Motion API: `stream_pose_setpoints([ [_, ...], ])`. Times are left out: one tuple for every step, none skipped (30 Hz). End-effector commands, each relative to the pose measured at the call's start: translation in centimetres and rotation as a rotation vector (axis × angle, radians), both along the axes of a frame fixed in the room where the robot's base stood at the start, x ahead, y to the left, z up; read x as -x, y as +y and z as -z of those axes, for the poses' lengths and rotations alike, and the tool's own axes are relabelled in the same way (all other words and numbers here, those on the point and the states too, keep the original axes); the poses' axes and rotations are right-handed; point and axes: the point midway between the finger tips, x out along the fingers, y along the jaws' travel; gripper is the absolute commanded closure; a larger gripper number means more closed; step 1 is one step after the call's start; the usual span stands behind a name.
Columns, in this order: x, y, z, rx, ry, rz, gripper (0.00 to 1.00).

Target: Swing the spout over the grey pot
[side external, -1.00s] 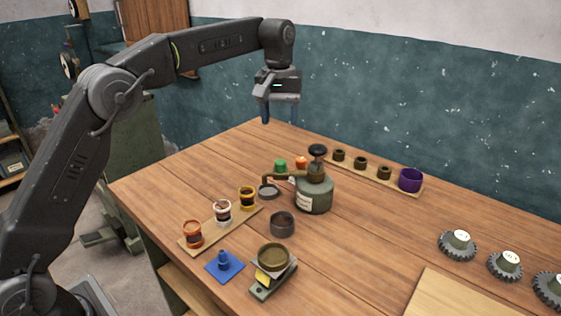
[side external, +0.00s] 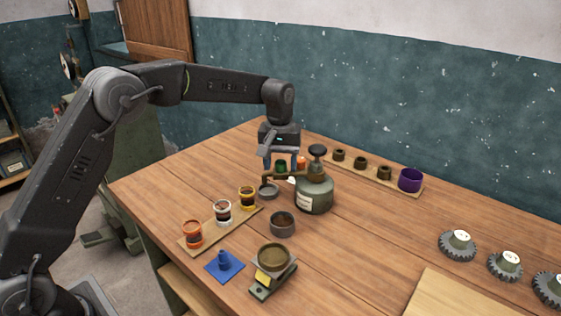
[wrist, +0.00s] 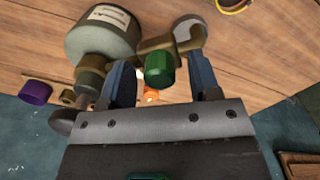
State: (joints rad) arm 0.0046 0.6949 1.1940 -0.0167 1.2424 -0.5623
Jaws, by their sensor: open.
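The green-grey bottle (side external: 315,194) with a dark knob on top stands mid-table. Its brown spout (side external: 272,177) points left in the side view, its end above a shallow grey dish (side external: 268,190). A grey pot (side external: 282,224) stands in front of the bottle, clear of the spout. My gripper (side external: 281,168) is open, low over the spout. In the wrist view its fingers (wrist: 158,62) are on either side of a green knob-like piece (wrist: 160,68) by the spout (wrist: 158,47). I cannot tell whether the fingers touch it; part of the spout is hidden.
A strip with small brown rings and a purple cup (side external: 410,180) lies behind. Paint jars (side external: 222,211) stand on a board at front left. An olive pot (side external: 273,257) sits on a stand at the front. Gears (side external: 458,245) lie to the right.

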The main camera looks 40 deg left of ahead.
Motion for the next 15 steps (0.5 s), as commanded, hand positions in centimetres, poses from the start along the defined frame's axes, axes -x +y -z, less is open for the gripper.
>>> stream_pose_setpoints([
  [0.0, 0.0, 0.0, 0.0, 0.0, 0.0, 0.43],
  [0.0, 0.0, 0.0, 0.0, 0.0, 0.0, 0.43],
  [0.0, 0.0, -0.01, 0.0, 0.0, 0.0, 0.47],
  [0.01, 0.01, -0.01, 0.0, 0.0, 0.0, 0.5],
  [0.01, 0.01, -0.02, 0.0, 0.0, 0.0, 0.53],
  [0.01, 0.01, -0.02, 0.0, 0.0, 0.0, 0.57],
  [0.01, 0.01, -0.02, 0.0, 0.0, 0.0, 0.59],
  [0.0, 0.01, -0.03, 0.0, 0.0, 0.0, 0.62],
  [0.01, 0.01, -0.03, 0.0, 0.0, 0.0, 0.66],
  [0.0, 0.01, -0.03, 0.0, 0.0, 0.0, 0.69],
  [0.0, 0.01, -0.03, 0.0, 0.0, 0.0, 0.72],
  [0.0, 0.01, -0.04, 0.0, 0.0, 0.0, 0.76],
  [0.0, 0.01, -0.04, 0.0, 0.0, 0.0, 0.79],
  [0.0, 0.01, -0.04, 0.0, 0.0, 0.0, 0.81],
  [0.0, 0.01, -0.04, 0.0, 0.0, 0.0, 0.85],
])
